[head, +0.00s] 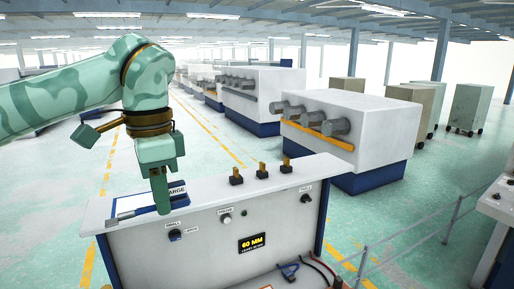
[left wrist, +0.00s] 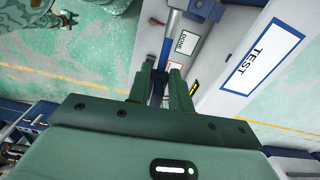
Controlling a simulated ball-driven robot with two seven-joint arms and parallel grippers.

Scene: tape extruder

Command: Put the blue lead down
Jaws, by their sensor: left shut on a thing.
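My left gripper (head: 160,207) is over the left end of the white bench unit, its fingers pointing down. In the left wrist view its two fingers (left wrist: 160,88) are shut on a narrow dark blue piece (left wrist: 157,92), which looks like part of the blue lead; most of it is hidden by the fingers. In the head view, a blue lead end (head: 288,270) shows low at the bench's front, beside red and black cables (head: 318,268). I cannot tell whether it joins the held piece.
The bench top (head: 225,187) carries a blue-edged plate marked LARGE (head: 178,190) by the gripper and three black-and-brass posts (head: 262,172). The front has knobs and a 60 MM display (head: 252,243). A railing (head: 405,245) stands at the right. The bench top's middle is clear.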

